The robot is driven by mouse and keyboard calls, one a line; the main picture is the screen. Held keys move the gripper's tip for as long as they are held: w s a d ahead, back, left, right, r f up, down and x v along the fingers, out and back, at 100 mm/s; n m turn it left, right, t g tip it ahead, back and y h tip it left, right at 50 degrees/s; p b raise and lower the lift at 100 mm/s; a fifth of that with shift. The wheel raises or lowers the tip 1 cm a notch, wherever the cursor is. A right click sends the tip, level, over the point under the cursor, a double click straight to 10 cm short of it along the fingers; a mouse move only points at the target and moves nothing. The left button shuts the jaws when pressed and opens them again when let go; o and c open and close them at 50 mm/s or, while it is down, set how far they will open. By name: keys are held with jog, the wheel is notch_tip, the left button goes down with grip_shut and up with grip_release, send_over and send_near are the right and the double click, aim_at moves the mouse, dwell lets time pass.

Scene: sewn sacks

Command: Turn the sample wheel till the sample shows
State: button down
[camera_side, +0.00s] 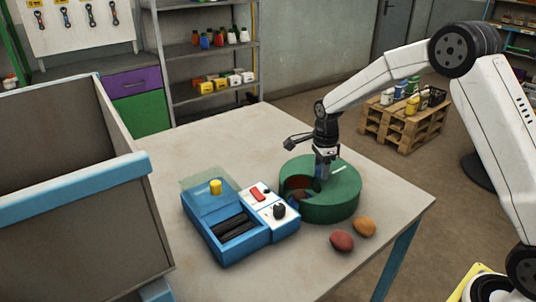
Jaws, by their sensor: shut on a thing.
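The sample wheel is a round green drum (341,205) on the table, right of a blue machine. A cut-out in its top left shows a dark reddish inside (298,183). A short white mark (338,170) lies on its top. My gripper (320,184) points down at the middle of the drum, beside the cut-out, and is shut on a part of the wheel. The fingertips are small and dark, so the exact part held is hidden. I cannot tell whether a sample shows in the cut-out.
The blue machine (220,244) has a yellow knob (215,186), dark rollers and a white panel (262,196). A large grey bin (80,238) stands left. The table's back (240,140) is clear.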

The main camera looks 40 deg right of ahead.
dwell(0.4)
jog(key=shift+c, duration=1.1)
grip_release()
jog(key=shift+r, duration=0.15)
jog(key=shift+r, duration=3.75)
jog(key=shift+s, duration=0.1)
jog(key=shift+s+a+n, duration=0.25)
jog(key=shift+s+n, duration=0.15)
jog(key=shift+n, duration=0.2)
jog(key=s+a+n, duration=0.1)
jog(key=s+n, duration=0.2)
jog(key=s+a+f+n+t, duration=0.1)
jog(key=s+n, duration=0.2)
jog(key=n, duration=0.1)
jog(key=s+a+f+n, duration=0.1)
jog(key=s+a+n, duration=0.1)
jog(key=s+n, duration=0.1)
jog(key=shift+s+n, duration=0.4)
jog(key=s+a+f+n+t, duration=0.1)
jog(key=s+a+f+n, duration=0.1)
jog(key=s+n, duration=0.8)
jog(key=shift+s+a+f+t, duration=0.15)
jog(key=shift+s+f+t, duration=0.15)
jog(key=shift+f, duration=0.1)
